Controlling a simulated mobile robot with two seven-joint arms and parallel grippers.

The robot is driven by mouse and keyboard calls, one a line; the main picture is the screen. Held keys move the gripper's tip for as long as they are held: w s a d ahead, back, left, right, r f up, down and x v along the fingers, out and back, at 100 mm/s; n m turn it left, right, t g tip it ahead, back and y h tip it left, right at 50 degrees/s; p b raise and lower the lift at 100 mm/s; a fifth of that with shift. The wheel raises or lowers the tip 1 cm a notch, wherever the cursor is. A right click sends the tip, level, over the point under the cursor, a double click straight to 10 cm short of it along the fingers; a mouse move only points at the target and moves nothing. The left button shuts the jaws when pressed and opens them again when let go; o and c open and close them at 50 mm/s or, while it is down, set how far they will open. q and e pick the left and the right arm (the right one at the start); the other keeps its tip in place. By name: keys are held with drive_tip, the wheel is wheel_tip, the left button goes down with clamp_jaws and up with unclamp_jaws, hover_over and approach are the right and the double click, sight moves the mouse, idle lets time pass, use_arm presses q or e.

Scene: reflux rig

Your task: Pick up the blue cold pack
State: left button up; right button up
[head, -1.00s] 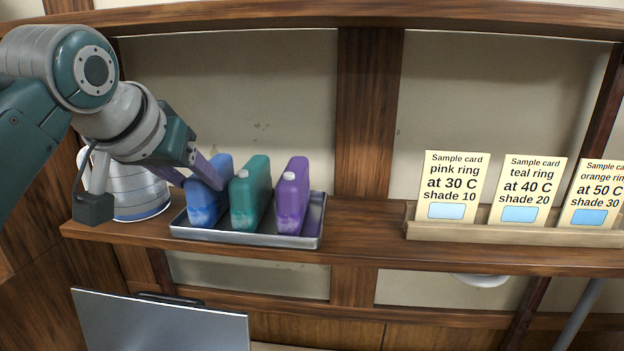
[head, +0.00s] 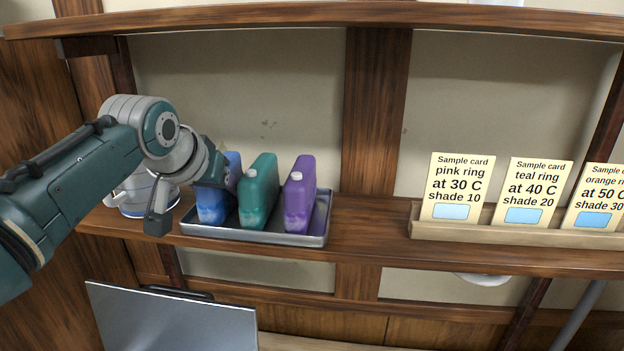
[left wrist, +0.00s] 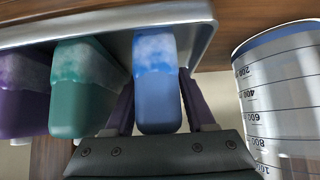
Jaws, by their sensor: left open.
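The blue cold pack (head: 212,206) stands upright at the left end of a metal tray (head: 262,239) on the shelf. My left gripper (head: 222,172) is at the pack, and its hand hides part of the pack in the head view. In the left wrist view the blue pack (left wrist: 156,90) lies between the two purple fingers of my open left gripper (left wrist: 158,98), one on each side. I cannot tell whether either finger touches it. My right gripper is not in view.
A teal pack (head: 258,192) stands close beside the blue one, then a purple pack (head: 299,196). A graduated beaker (left wrist: 282,95) stands on the other side, partly hidden by my arm in the head view. Sample cards (head: 457,187) stand in a wooden holder (head: 480,233) at right.

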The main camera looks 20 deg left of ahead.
use_arm(q)
clamp_jaws()
idle(0.4)
